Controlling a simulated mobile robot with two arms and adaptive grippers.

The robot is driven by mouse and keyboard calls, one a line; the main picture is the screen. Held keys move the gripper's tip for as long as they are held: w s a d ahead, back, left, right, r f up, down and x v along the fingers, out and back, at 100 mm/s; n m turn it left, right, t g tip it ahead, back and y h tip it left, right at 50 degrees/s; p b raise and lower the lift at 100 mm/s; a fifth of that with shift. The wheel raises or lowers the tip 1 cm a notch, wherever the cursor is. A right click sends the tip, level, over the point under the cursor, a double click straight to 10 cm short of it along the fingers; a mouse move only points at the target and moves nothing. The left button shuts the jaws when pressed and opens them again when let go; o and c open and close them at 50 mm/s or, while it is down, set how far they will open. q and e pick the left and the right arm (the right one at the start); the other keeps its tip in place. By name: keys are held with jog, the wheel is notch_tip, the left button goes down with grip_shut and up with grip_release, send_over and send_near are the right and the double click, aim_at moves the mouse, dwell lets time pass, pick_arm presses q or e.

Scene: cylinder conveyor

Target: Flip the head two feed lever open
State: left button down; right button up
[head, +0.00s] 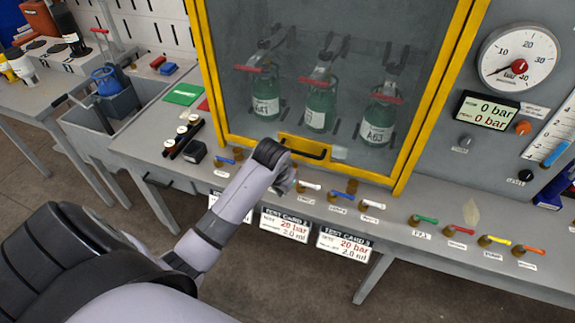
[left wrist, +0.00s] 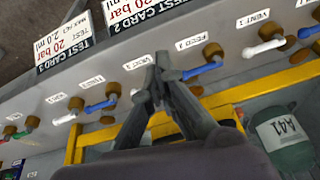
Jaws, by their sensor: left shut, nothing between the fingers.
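The head two feed lever (left wrist: 205,68) is a blue handle on a brass valve, below a label that seems to read FEED 2 in the left wrist view. It lies roughly along the panel, its free end towards my gripper. My left gripper (left wrist: 160,62) is shut and empty, its fingertips beside that free end; I cannot tell whether they touch. In the head view my left gripper (head: 287,182) is over the valve row and hides the blue lever there. My right gripper is not in view.
The white vent lever (head: 310,186) and blue third feed lever (head: 340,196) stand close by. The yellow-framed cabinet (head: 402,165) with green bottles rises behind the row. Test cards (head: 285,224) hang on the bench front. Green, red, yellow and orange levers are farther right.

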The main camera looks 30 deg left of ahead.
pick_arm(q)
jog(key=w+a+r+n, duration=0.2)
jog(key=w+a+r, duration=0.2)
jog(key=w, duration=0.4)
jog(key=shift+a+r, duration=0.2)
jog(key=shift+a, duration=0.6)
jog(key=x, duration=1)
jog(key=shift+w, duration=0.1)
jog(key=shift+s+d+m+h+p, duration=0.3)
jog(key=shift+s+m+h+p, duration=0.1)
jog(key=shift+m+p, duration=0.5)
